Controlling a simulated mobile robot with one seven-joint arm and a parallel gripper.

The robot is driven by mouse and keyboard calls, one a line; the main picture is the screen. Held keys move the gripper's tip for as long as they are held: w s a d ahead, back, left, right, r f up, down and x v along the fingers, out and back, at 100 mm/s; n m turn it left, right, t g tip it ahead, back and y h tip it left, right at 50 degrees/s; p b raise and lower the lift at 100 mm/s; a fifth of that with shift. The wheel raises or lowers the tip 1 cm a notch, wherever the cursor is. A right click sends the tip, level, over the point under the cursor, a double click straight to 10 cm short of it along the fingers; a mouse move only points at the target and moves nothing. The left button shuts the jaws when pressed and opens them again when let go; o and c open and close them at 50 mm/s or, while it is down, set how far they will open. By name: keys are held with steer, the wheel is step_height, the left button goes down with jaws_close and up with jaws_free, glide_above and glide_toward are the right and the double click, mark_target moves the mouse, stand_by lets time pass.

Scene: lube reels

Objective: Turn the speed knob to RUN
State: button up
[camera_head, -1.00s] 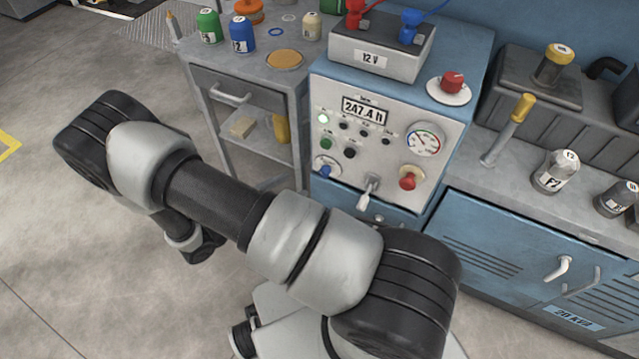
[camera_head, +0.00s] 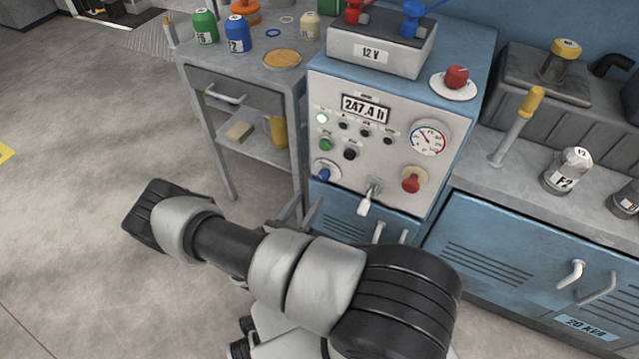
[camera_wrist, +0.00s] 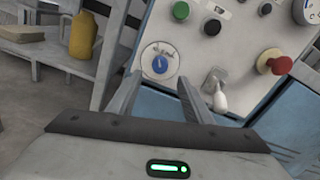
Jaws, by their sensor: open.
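The speed knob is a small blue knob (camera_head: 323,174) on a round white dial at the lower left of the control panel (camera_head: 400,118). In the wrist view the blue knob (camera_wrist: 160,65) shows with a pointer mark on its face; the dial's lettering is too small to read. My gripper (camera_wrist: 165,80) is open, its two fingers pointing toward the panel with the knob seen between and beyond their tips. In the head view the gripper (camera_head: 303,212) shows just below and left of the knob, partly hidden by my arm. The fingers appear apart from the knob.
A white-handled toggle lever (camera_wrist: 217,92) sits right of the knob, near the right finger. A red mushroom button (camera_wrist: 273,62) is farther right. Black and green buttons (camera_wrist: 220,8) lie above. A grey cart (camera_head: 245,75) with a yellow bottle (camera_head: 279,132) stands close on the left.

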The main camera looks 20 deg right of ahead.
mark_target(322, 179)
steer(key=b+x, duration=0.1)
steer(key=x, duration=0.7)
steer(key=shift+w+d, duration=0.15)
steer(key=c, duration=1.1)
